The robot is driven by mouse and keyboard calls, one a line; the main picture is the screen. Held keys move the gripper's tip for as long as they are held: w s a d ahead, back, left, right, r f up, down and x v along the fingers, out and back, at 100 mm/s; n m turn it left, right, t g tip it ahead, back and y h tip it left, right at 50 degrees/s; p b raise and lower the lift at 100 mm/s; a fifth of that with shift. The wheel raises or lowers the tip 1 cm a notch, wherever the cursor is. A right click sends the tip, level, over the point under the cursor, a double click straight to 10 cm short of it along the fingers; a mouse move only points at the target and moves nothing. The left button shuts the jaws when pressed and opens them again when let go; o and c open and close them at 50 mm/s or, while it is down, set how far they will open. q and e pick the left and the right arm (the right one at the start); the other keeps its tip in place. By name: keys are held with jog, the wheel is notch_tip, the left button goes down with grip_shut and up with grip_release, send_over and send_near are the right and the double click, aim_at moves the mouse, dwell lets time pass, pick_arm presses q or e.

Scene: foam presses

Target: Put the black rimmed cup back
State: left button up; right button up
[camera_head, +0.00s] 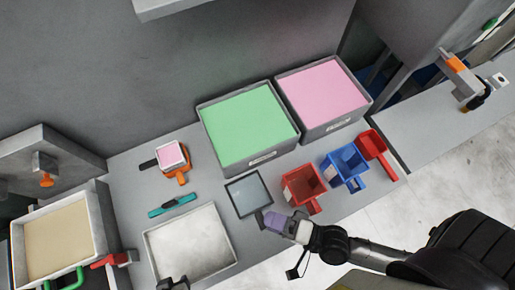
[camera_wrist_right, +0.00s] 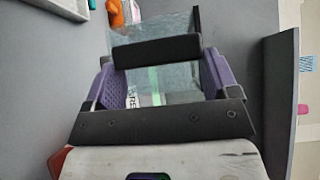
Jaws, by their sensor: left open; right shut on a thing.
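The black rimmed cup (camera_head: 248,193) is a square, see-through container with a dark rim, in front of the green bin in the head view. My right gripper (camera_head: 268,220) has purple fingers and is shut on the cup at its near side. In the right wrist view the clear cup (camera_wrist_right: 165,88) shows between the purple fingers, with its black rim partly in front of it. Whether the cup touches the table is unclear. My left gripper (camera_head: 172,284) shows only as dark tips at the bottom edge, apart and empty, by the white tray.
A green-filled bin (camera_head: 205,108) and a pink-filled bin (camera_head: 372,98) stand behind. A white tray (camera_head: 190,245), a teal tool (camera_head: 172,205) and a small pink-filled cup (camera_head: 171,155) are to the left.

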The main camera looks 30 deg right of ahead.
pick_arm(q)
jog(key=shift+a+f, duration=0.15)
jog(key=shift+f, duration=0.25)
jog(key=f+b, duration=0.2)
jog(key=b, duration=0.1)
jog(key=shift+w+d+f, duration=0.1)
jog(key=shift+d+f, duration=0.1)
jog(key=shift+f, duration=0.1)
pick_arm(e)
jog(key=s+f, duration=0.1)
jog(key=f, duration=0.6)
jog(key=s+f, duration=0.1)
jog(key=f, duration=0.3)
jog(key=shift+s+d+f, duration=0.2)
jog(key=shift+s+f, duration=0.1)
jog(key=shift+s, duration=0.05)
pick_arm(q)
jog(key=shift+a, duration=0.15)
pick_arm(e)
jog(key=shift+f, duration=0.1)
pick_arm(q)
jog(key=shift+f, duration=0.1)
pick_arm(e)
jog(key=shift+f, duration=0.15)
jog(key=o, duration=0.8)
